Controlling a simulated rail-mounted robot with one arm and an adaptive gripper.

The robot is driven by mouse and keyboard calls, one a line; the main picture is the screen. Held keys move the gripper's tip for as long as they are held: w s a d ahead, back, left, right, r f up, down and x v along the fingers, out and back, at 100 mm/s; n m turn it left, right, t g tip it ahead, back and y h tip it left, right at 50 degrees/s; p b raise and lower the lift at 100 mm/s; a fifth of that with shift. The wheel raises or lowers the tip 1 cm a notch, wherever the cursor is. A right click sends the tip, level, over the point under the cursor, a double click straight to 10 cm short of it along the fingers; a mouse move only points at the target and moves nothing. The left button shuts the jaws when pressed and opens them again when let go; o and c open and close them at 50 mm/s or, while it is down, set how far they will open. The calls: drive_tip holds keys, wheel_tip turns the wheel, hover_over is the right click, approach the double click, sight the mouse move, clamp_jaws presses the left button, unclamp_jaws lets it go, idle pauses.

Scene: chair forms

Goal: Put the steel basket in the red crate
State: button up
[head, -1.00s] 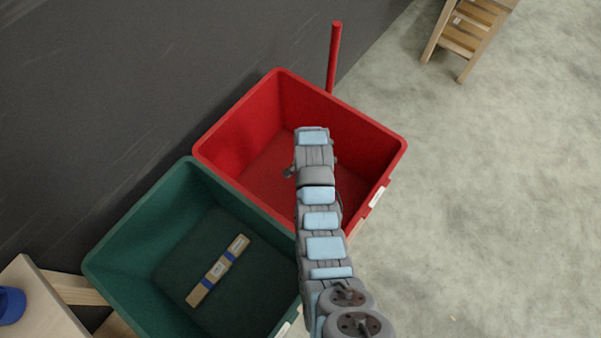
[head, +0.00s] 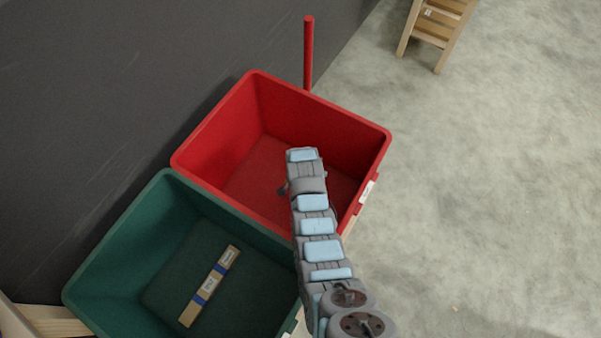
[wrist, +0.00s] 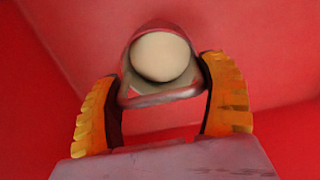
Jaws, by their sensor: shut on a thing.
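The red crate (head: 330,116) stands open in the head view, with the end of my arm over it. In the wrist view, red crate walls and floor (wrist: 270,50) fill the background. My gripper (wrist: 161,78) has orange fingers shut on the steel basket (wrist: 163,99), which reflects red. A round cream thing (wrist: 160,56) shows within the basket's outline. The basket appears to be inside or just above the crate; I cannot tell whether it touches the floor. In the head view my arm hides the basket and most of my gripper.
A green crate (head: 118,246) stands beside the red one, with a cardboard-brown bar with blue bands (head: 209,286) in it. A red post (head: 308,55) rises behind the red crate. A dark wall (head: 120,80) is at left. The floor at right is clear up to a wooden rack (head: 433,31).

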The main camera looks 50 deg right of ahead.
drive_tip(key=shift+f, duration=1.15)
drive_tip(key=shift+f+b, duration=0.15)
drive_tip(key=shift+b, duration=0.2)
drive_tip(key=o, duration=1.1)
drive_tip(key=shift+r+p, duration=1.6)
drive_tip(key=shift+r, duration=4.55)
